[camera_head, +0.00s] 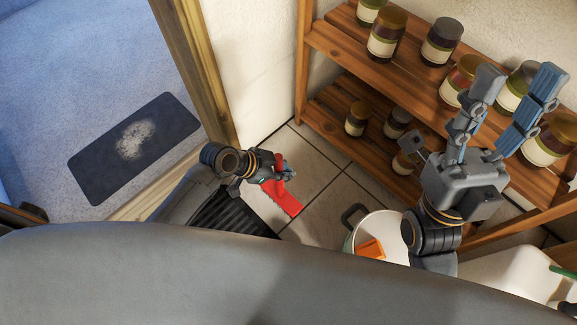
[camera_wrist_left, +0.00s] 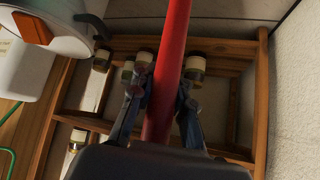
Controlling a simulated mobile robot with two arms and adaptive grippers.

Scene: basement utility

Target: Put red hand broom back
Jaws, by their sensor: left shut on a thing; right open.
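The red hand broom (camera_head: 282,197) is in my left gripper (camera_head: 284,173), above the tiled floor near the doorway. In the left wrist view the red handle (camera_wrist_left: 171,70) runs up between the two fingers of my left gripper (camera_wrist_left: 160,100), which is shut on it. Much of the broom is hidden behind the gripper in the head view. My right gripper (camera_head: 516,98) is open and empty, raised in front of the wooden shelf at the right.
A wooden shelf (camera_head: 334,85) with several jars stands against the wall. A white bucket (camera_head: 395,225) with an orange thing inside stands on the floor below my right arm. A dark mat with a white powdery patch (camera_head: 135,138) lies on blue carpet beyond the door frame (camera_head: 200,70).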

